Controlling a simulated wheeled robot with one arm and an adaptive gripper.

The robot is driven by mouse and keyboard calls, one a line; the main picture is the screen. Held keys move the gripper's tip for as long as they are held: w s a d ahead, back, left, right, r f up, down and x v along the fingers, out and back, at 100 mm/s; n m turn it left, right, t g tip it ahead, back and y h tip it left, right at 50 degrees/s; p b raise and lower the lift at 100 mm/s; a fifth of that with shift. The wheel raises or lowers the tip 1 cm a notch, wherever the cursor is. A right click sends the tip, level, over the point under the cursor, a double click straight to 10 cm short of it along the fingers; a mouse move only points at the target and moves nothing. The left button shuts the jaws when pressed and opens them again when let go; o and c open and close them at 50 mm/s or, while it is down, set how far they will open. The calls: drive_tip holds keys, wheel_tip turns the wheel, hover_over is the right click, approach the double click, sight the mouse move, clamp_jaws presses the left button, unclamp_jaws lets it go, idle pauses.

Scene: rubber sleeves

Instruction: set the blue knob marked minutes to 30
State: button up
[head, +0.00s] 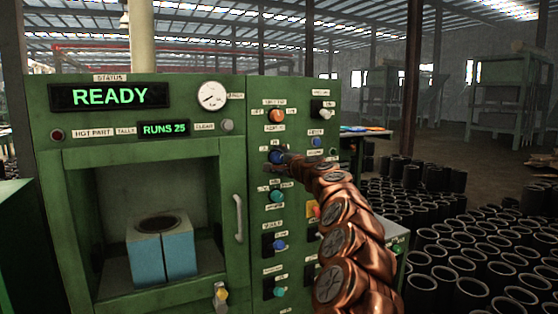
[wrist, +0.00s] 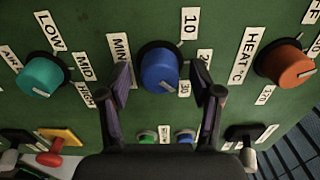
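The blue knob (wrist: 159,68) is on the green panel in the middle of the wrist view, beside a partly hidden label starting "MIN" (wrist: 119,60). Labels 10 (wrist: 189,24) and 30 (wrist: 184,89) stand around it; one between them is partly covered by a finger. A pale mark shows low on the knob's right side, toward the 30; its exact setting is hard to tell. My gripper (wrist: 160,80) is open, one finger on each side of the knob, with gaps visible. In the head view the blue knob (head: 276,157) is partly hidden by my gripper (head: 285,161).
A teal knob (wrist: 41,77) sits left of the blue one and an orange heat knob (wrist: 284,66) right of it. Red and black levers and small buttons line the panel below. The head view shows a READY display (head: 110,96) and black sleeves (head: 450,240) on the floor.

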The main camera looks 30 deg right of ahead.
drive_tip(key=shift+s, duration=0.15)
drive_tip(key=shift+s, duration=0.8)
drive_tip(key=shift+s+a, duration=0.2)
drive_tip(key=shift+s, duration=0.3)
drive_tip(key=shift+s+d, duration=0.1)
drive_tip(key=shift+s, duration=0.65)
approach(279, 158)
drive_tip(key=shift+s, duration=1.2)
